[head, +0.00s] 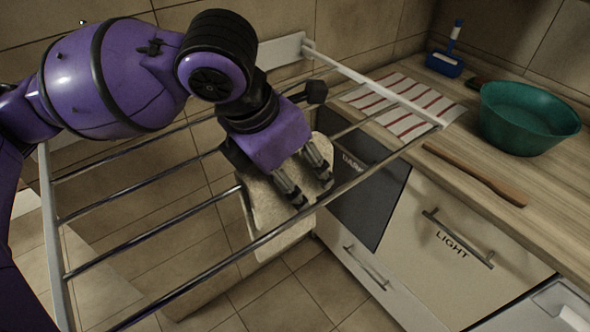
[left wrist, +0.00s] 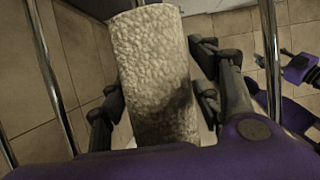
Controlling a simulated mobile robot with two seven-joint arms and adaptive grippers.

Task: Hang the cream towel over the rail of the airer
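The cream towel (head: 268,212) lies over an inner rail of the airer (head: 355,181) and hangs below it. The front rail crosses in front of its lower part. In the left wrist view the towel (left wrist: 155,60) is a pale, bumpy strip between my fingers. My left gripper (head: 313,193) points down at the towel from above. In the left wrist view its black fingers (left wrist: 157,95) stand apart, one pair on each side of the towel. A purple and black part of my other arm shows at the right edge there; its finger opening is unclear.
A wooden counter stands at the right with a striped cloth (head: 405,105), a green basin (head: 527,117), a wooden utensil (head: 475,174) and a blue-based brush (head: 447,62). Drawers below, one marked LIGHT (head: 440,240), are close to the airer. Tiled floor shows between the rails.

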